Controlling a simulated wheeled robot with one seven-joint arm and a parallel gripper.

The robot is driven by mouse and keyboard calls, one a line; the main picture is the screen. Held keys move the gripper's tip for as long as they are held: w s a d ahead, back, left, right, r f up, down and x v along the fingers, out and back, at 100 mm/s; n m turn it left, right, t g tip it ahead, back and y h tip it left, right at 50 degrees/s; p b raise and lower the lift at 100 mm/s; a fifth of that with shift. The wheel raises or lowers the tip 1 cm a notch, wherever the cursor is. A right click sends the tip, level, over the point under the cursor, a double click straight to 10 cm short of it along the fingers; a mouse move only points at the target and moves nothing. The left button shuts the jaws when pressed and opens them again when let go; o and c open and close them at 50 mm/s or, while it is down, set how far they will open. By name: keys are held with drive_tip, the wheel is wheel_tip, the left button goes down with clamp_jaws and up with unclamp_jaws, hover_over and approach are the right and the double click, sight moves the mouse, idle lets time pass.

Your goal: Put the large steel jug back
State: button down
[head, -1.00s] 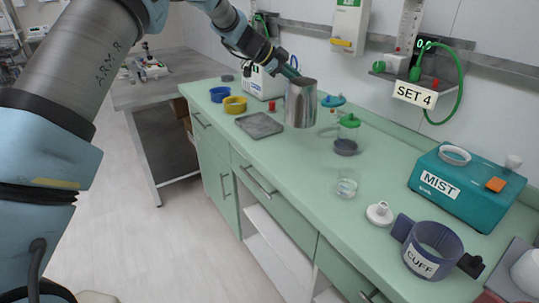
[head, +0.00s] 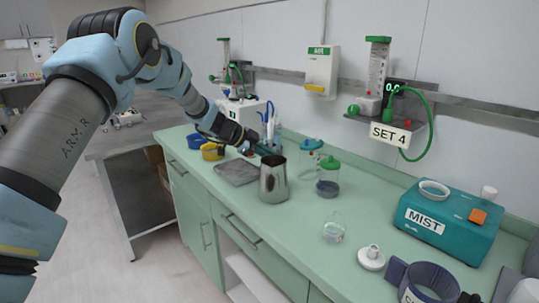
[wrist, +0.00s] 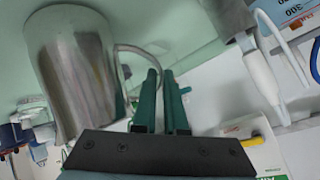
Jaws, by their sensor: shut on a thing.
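The large steel jug (head: 273,182) is upright over the green counter, just right of the grey tray. I cannot tell whether its base touches the counter. My gripper (head: 268,154) reaches in from the left behind the jug and is shut on its handle. In the wrist view the jug's shiny body (wrist: 75,75) fills the upper left, and its thin handle runs to the green fingers (wrist: 162,85). The handle is hidden in the head view.
The grey tray (head: 236,173) lies left of the jug. Blue (head: 195,141) and yellow (head: 212,152) bowls stand behind it. Green-lidded (head: 328,184) and blue-lidded (head: 310,155) jars stand close on the right. A clear cup (head: 333,231) is nearer. The counter front beside the jug is clear.

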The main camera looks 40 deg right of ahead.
drive_tip(key=shift+f, duration=0.15)
drive_tip(key=c, duration=1.4)
unclamp_jaws()
drive_tip(key=shift+f, duration=0.1)
drive_tip(key=o, duration=0.4)
drive_tip(key=shift+o, duration=0.2)
drive_tip(key=b+v, duration=0.2)
drive_tip(key=v, duration=1)
drive_tip(key=shift+b, duration=0.35)
